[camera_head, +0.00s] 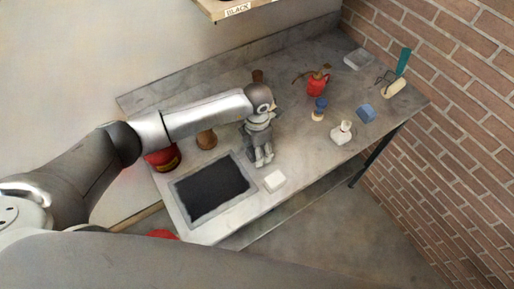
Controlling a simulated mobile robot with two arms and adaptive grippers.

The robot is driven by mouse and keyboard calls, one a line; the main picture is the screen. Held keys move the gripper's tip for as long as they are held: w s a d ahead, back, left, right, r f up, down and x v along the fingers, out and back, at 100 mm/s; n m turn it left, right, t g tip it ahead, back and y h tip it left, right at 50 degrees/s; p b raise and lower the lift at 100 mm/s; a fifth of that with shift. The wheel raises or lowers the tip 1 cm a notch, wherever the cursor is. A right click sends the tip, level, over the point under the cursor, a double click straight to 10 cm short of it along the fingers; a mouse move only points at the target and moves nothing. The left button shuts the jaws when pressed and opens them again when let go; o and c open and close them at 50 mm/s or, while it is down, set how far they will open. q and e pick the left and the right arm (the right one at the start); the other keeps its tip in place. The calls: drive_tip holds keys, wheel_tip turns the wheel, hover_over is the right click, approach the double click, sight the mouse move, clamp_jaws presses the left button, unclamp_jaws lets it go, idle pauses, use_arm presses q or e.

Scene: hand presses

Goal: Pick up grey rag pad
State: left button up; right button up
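My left gripper (264,162) points down over the front middle of the grey bench, with its fingers close together; whether there is a gap between them is unclear. I see nothing held in it. A pale flat block (274,181) lies just in front of the fingers, apart from them in the picture. A lumpy off-white cloth-like thing with a small knob (341,133) sits to the right, clear of the gripper. A flat grey piece (357,60) lies at the far right back. I cannot tell for certain which is the grey rag pad. My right gripper is out of view.
The bench (305,165) holds a black slab (212,187), a red oil can (317,84), a blue-topped piece (319,108), a blue block (366,113) and a teal-handled roller (395,84). A red tin (163,158) stands under my arm. A brick wall (455,120) borders the right.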

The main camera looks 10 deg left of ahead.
use_arm(q)
drive_tip(key=shift+c, duration=2)
drive_tip(key=c, duration=0.7)
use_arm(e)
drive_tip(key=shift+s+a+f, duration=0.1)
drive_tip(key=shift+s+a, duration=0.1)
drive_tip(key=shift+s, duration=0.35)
use_arm(q)
drive_tip(key=shift+r, duration=0.1)
